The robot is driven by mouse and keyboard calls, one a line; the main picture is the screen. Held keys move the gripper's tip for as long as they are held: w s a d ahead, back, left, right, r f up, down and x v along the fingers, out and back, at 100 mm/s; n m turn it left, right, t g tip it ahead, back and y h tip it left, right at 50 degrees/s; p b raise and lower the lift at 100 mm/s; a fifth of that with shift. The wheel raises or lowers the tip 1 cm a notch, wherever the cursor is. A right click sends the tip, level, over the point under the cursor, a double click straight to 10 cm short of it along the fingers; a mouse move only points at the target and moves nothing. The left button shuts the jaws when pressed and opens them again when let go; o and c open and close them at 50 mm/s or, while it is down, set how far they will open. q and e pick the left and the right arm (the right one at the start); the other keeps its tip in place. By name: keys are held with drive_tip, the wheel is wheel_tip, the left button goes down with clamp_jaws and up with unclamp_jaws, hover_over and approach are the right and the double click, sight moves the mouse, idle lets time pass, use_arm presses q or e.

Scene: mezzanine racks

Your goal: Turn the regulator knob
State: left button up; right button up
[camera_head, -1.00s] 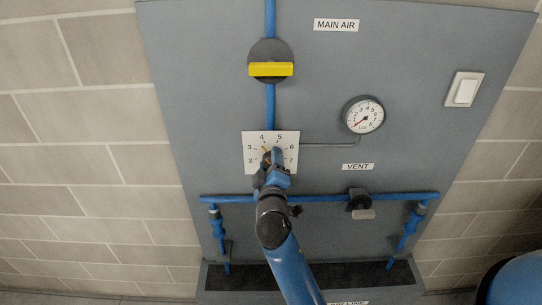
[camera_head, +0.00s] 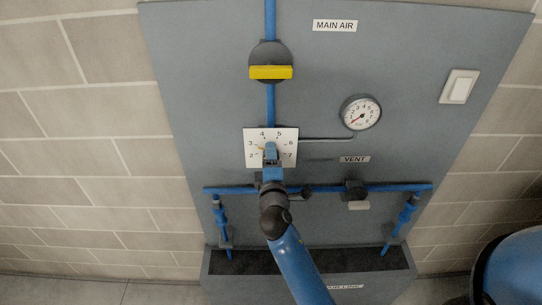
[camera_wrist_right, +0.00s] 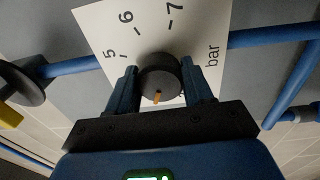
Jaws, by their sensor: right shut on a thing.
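The regulator knob (camera_wrist_right: 160,76) is a dark round knob with an orange mark, in the middle of a white dial plate (camera_head: 287,159) numbered in bar. My right gripper (camera_wrist_right: 162,84) has a finger on each side of the knob and is shut on it. In the wrist view the orange mark is on the side towards my gripper, away from the 6 and 7. In the head view my right gripper (camera_head: 270,153) covers most of the knob. A round gauge (camera_head: 361,113) is right of the dial, its red needle towards lower left. My left gripper is out of view.
A yellow-handled valve (camera_head: 270,72) is above the dial on a blue pipe. A vent valve (camera_head: 356,192) is on the horizontal pipe at lower right. A white switch (camera_head: 459,87) is at the panel's right. A dark trough (camera_head: 237,263) runs below.

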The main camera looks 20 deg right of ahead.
idle(0.3)
drive_tip(key=o, duration=1)
drive_tip(key=shift+a, duration=0.1)
drive_tip(key=b+v, duration=0.4)
drive_tip(key=v, duration=0.6)
drive_tip(key=shift+s+f, duration=0.1)
drive_tip(key=shift+s, duration=0.25)
